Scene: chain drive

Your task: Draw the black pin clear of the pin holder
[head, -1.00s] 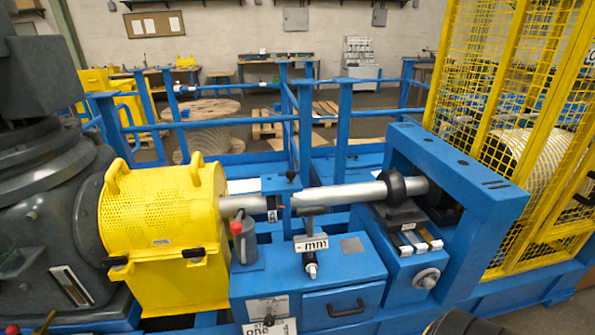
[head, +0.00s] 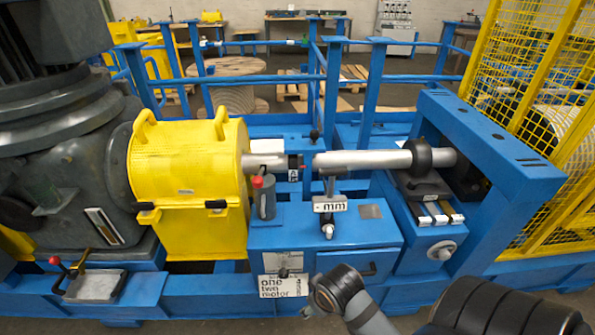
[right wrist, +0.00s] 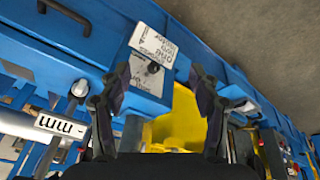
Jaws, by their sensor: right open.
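A small black knob (head: 283,272), which looks like the black pin, sits on a pale plate on the front of the blue bench, above a "one two motor" label (head: 284,287). The knob also shows in the right wrist view (right wrist: 153,68), ahead of my fingertips and roughly between them. I cannot make out a separate pin holder; the pale plate (right wrist: 146,72) around the knob may be it. My right gripper (right wrist: 164,80) is open and empty, apart from the knob. In the head view my right arm comes in from the bottom right; its fingers are not clear there.
The blue bench has a drawer with a black handle (head: 369,270) close to my right wrist. A yellow guard (head: 190,165) is left, a yellow mesh cage (head: 560,200) right.

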